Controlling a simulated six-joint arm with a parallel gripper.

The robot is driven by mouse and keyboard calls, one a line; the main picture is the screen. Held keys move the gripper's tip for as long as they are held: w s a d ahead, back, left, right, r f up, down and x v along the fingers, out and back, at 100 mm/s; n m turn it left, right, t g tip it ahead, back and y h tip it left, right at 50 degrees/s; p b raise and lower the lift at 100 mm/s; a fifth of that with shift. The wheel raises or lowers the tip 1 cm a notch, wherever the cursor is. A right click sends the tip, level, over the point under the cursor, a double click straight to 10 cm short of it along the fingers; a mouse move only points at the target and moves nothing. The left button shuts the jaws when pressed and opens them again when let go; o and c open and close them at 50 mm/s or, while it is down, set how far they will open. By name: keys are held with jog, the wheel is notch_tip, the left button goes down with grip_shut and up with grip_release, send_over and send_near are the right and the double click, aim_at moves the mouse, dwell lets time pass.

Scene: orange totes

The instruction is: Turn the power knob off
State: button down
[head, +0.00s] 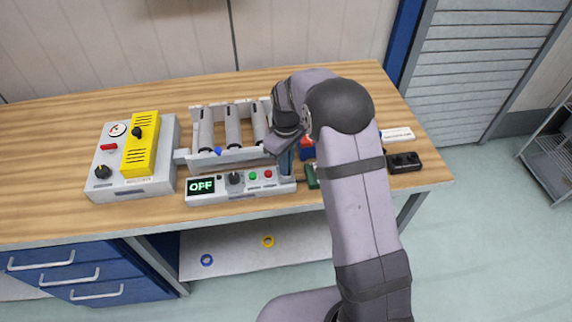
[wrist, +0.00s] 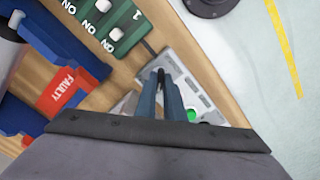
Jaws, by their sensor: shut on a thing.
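A white control panel (head: 213,194) lies along the front of the bench. Its left end has a display (head: 201,186) reading OFF in green.
A grey box with a yellow unit (head: 140,158), gauge and dark knob (head: 103,171) stands at left. A roller conveyor (head: 232,130) lies behind the panel. Right of the gripper are a green switch box (wrist: 105,22), a red FAULTY bin (wrist: 66,88) and a black box (head: 404,162).

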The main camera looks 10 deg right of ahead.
jog(key=shift+w+r+n, duration=0.1)
jog(key=shift+r+n, duration=0.05)
jog(key=shift+n, duration=0.35)
jog(key=c, duration=1.9)
grip_release()
jog(key=shift+o, duration=0.2)
jog(key=shift+r+b, duration=1.15)
jog(key=shift+r, duration=2.5)
jog(key=s+d+f+m, duration=0.2)
jog(key=s+m, duration=0.3)
jog(key=s, duration=0.8)
jog(key=s+d+f+m, duration=0.2)
jog(key=s+d+m, duration=0.15)
jog(key=s, duration=0.95)
notch_tip(320, 180, down, 14)
jog(key=a+b, duration=0.1)
jog(key=b, duration=1.3)
jog(key=shift+r+m, duration=0.15)
jog(key=shift+m, duration=0.2)
